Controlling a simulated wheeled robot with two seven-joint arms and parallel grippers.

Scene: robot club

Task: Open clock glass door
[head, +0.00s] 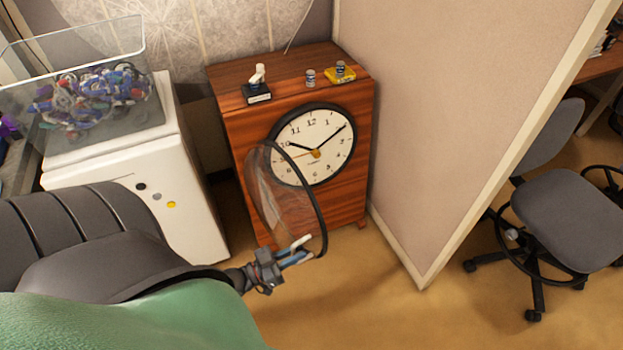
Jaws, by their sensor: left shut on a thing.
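A round clock (312,146) with a white face and black rim is set in the front of a wooden cabinet (350,194). Its round glass door (281,194) with a dark frame stands swung open, out from the clock face and toward me. My left gripper (300,253) is at the lower edge of the glass door, shut on its frame. The exact contact between fingers and frame is small and partly hidden. My right gripper is not in view.
A small trophy-like figure (258,86) and a yellow item (340,75) with small cans stand on the cabinet. A white cabinet (185,205) with a clear bin (85,97) stands left. A partition (440,130) and office chair (565,220) are right. Floor in front is clear.

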